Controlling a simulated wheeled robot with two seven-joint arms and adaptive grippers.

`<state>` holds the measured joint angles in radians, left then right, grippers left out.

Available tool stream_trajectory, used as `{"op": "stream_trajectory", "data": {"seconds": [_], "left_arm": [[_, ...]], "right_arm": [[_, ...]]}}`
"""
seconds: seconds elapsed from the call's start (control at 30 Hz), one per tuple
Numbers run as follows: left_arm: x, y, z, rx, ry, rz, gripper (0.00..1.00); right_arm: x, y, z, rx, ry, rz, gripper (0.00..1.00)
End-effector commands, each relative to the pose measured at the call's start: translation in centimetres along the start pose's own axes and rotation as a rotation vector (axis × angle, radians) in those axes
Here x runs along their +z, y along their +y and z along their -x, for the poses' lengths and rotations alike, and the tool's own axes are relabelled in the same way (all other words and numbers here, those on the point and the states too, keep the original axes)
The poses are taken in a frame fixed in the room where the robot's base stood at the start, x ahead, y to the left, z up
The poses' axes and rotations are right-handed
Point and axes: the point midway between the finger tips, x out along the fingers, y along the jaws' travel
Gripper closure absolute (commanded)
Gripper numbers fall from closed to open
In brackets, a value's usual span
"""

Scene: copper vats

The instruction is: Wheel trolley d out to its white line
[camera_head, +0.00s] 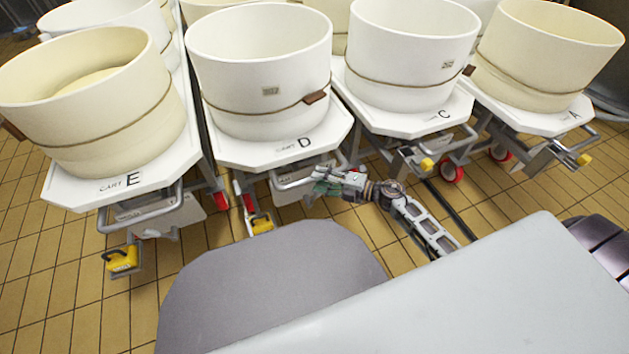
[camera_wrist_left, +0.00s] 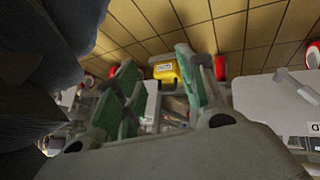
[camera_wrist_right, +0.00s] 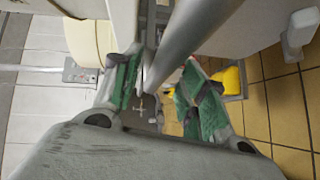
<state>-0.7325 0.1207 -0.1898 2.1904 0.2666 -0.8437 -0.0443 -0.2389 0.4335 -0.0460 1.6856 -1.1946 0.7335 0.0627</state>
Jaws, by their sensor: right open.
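Trolley d (camera_head: 240,150) is a white platform marked CART D, carrying a large white tub (camera_head: 262,70). A grey push handle (camera_head: 283,183) sticks out at its front, above a yellow pedal (camera_head: 262,223). My right gripper (camera_head: 325,188) is at the right end of that handle. In the right wrist view its green-padded fingers (camera_wrist_right: 163,82) are apart, with a grey bar (camera_wrist_right: 190,45) running between or just beyond them; I cannot tell which. My left gripper (camera_wrist_left: 160,85) shows only in the left wrist view, fingers apart and empty. No white line is visible.
Trolley E (camera_head: 70,190) stands close on the left, trolley C (camera_head: 400,122) close on the right, trolley A (camera_head: 530,118) beyond it. Each carries a tub. More tubs stand behind. Tiled floor (camera_head: 60,260) is free in front of the trolleys at the left.

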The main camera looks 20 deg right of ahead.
Motion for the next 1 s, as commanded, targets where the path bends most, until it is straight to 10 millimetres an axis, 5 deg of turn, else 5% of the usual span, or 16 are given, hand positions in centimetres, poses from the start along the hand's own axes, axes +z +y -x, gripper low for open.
{"op": "stream_trajectory", "data": {"seconds": [0.3, 0.67, 1.0], "left_arm": [[-0.5, -0.3, -0.6, 0.006, 0.021, -0.013, 0.6], [-0.9, -0.1, -0.7, 0.009, 0.029, -0.012, 0.6], [-0.1, 0.0, -0.7, 0.011, 0.015, -0.003, 0.6]], "right_arm": [[0.0, -0.1, -2.4, 0.0, -0.001, -0.002, 0.57], [0.0, -0.1, -2.6, 0.0, 0.0, -0.001, 0.57], [0.0, -0.1, -2.6, 0.0, 0.0, -0.001, 0.99]]}}
